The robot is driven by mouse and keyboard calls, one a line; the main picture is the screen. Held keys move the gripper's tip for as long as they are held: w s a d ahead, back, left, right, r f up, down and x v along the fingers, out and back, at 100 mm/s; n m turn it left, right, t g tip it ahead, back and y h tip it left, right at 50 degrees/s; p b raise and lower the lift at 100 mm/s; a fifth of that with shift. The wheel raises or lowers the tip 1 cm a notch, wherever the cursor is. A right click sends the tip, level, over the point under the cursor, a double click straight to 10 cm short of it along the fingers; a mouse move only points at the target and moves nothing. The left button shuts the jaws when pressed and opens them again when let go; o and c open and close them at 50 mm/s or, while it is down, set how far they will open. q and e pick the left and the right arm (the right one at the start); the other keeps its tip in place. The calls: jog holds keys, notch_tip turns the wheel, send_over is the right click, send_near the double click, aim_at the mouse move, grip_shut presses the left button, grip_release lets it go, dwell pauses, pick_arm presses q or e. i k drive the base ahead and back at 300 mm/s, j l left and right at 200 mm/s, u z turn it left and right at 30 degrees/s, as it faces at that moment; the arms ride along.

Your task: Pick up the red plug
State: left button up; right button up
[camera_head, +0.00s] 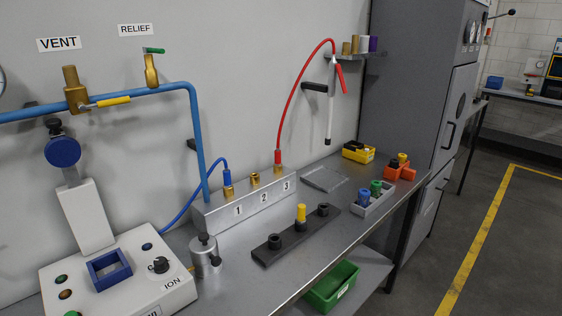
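No separate loose red plug stands out clearly. A red fitting (278,156) at the lower end of a red hose (297,85) sits on the brass port marked 3. A red handle-like piece (340,78) is at the hose's upper end, by a hanging wand (330,115). An orange-red holder (398,174) stands at the back right of the bench, with a small yellow and brass top piece (402,158). A blue plug (363,197) and a green plug (376,187) stand in a grey tray (375,208). Neither gripper is in view.
A black rack (275,254) with a yellow plug (301,213) lies on the steel bench (345,225). A metal canister (205,256) and a control box (115,270) stand at left. A yellow box (358,152) is farther back. A green bin (332,286) is below. The floor at right is clear.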

aim_at(277, 163)
jog(key=i+l+u, duration=0.25)
jog(key=i+l, duration=0.15)
jog(key=l, duration=0.25)
jog(key=i+l+u, duration=0.1)
jog(key=l, duration=0.25)
jog(key=i+l+u, duration=0.15)
jog(key=i+l, duration=0.1)
jog(key=l, duration=0.1)
